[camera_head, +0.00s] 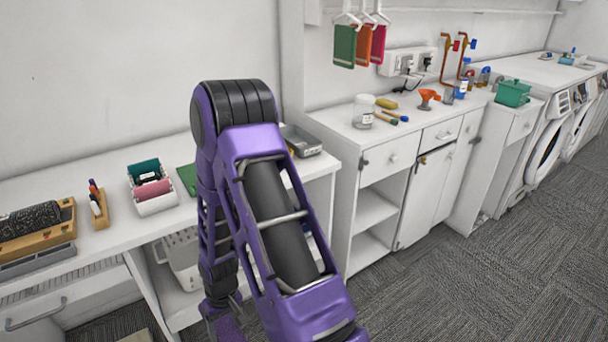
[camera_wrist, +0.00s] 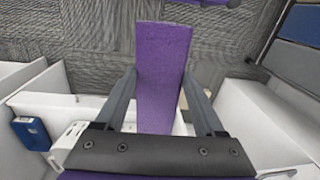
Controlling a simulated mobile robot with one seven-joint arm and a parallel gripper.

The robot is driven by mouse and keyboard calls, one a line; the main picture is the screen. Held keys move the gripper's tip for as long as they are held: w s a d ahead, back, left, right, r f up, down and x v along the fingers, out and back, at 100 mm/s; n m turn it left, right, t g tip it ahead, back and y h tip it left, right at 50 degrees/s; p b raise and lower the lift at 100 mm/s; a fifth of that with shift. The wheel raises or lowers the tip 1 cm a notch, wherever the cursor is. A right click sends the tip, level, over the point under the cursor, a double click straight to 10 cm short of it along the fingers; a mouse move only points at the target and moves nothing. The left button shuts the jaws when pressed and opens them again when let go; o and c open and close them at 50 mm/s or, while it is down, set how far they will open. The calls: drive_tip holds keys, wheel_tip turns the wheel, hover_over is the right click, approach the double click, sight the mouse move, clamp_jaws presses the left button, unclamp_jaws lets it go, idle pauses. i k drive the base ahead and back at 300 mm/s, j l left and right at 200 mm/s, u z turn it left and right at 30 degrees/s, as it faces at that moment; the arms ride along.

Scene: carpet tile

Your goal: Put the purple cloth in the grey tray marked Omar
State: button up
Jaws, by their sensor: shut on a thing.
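The purple cloth (camera_wrist: 163,60) is a flat strip held between the two dark fingers of my gripper (camera_wrist: 160,95) in the wrist view. In the head view my gripper (camera_head: 221,306) hangs low in front of the left counter, with the purple cloth (camera_head: 230,328) beneath it at the bottom edge. A grey tray (camera_head: 306,146) sits on the counter's right end, partly hidden behind my arm. Another grey tray-like thing (camera_head: 38,263) lies at the counter's left front. I cannot read a name on either.
On the left counter (camera_head: 110,240) are a white bin (camera_head: 156,206) with teal and pink rolls, a wooden pen holder (camera_head: 100,213) and a dark roll (camera_head: 28,220). A white basket (camera_head: 182,262) stands on the shelf below. Carpeted floor (camera_head: 450,285) at right is clear.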

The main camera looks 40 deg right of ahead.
sight(298, 141)
drive_tip(key=l, duration=0.7)
drive_tip(key=l+u, duration=0.1)
drive_tip(key=l, duration=0.65)
drive_tip(key=k+l, duration=0.1)
drive_tip(key=l, duration=0.6)
drive_tip(key=k+l+u, duration=0.1)
drive_tip(key=l, duration=0.6)
